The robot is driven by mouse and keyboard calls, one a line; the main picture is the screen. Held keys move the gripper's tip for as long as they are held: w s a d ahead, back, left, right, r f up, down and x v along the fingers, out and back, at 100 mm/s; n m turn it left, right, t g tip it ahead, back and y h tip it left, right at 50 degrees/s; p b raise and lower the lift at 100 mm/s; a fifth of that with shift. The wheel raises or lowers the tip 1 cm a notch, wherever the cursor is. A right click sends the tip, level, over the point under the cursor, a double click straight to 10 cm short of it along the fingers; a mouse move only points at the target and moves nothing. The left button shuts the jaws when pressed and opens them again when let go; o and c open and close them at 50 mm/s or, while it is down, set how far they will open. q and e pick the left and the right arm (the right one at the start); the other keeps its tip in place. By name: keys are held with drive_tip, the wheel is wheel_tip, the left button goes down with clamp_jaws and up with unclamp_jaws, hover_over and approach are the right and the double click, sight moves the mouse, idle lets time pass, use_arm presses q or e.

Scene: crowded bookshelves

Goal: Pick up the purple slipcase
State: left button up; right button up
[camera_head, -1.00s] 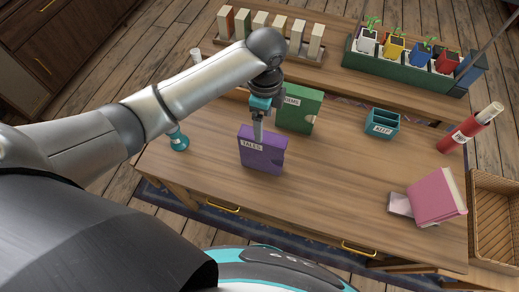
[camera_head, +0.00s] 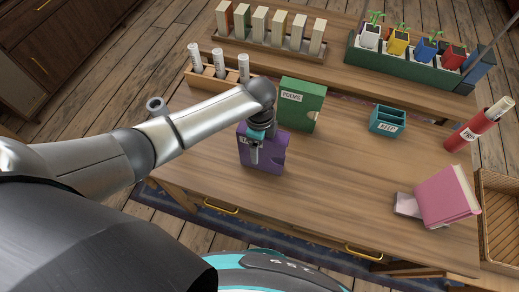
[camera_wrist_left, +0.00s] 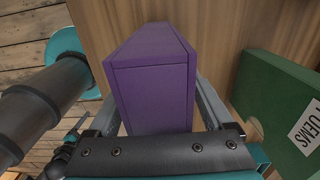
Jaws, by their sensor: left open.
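The purple slipcase (camera_head: 268,160) stands upright on the desk in the head view, its label partly covered by my gripper. It fills the middle of the left wrist view (camera_wrist_left: 153,85), between the two fingers. My left gripper (camera_head: 255,153) is down at the slipcase and open, with one finger showing in front of its face. In the left wrist view the fingers (camera_wrist_left: 158,100) reach along both sides of the slipcase. Whether they touch it I cannot tell. My right gripper is not in view.
A green slipcase (camera_head: 301,103) stands close behind. A teal KEEP box (camera_head: 387,121), a red cylinder (camera_head: 465,133) and a pink book (camera_head: 447,197) are to the right. A rack with white rolls (camera_head: 219,77) is behind my arm. The desk's front middle is clear.

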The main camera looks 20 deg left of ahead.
use_arm(q)
drive_tip(key=shift+f, duration=0.4)
drive_tip(key=shift+c, duration=0.2)
drive_tip(key=shift+r, duration=0.1)
clamp_jaws()
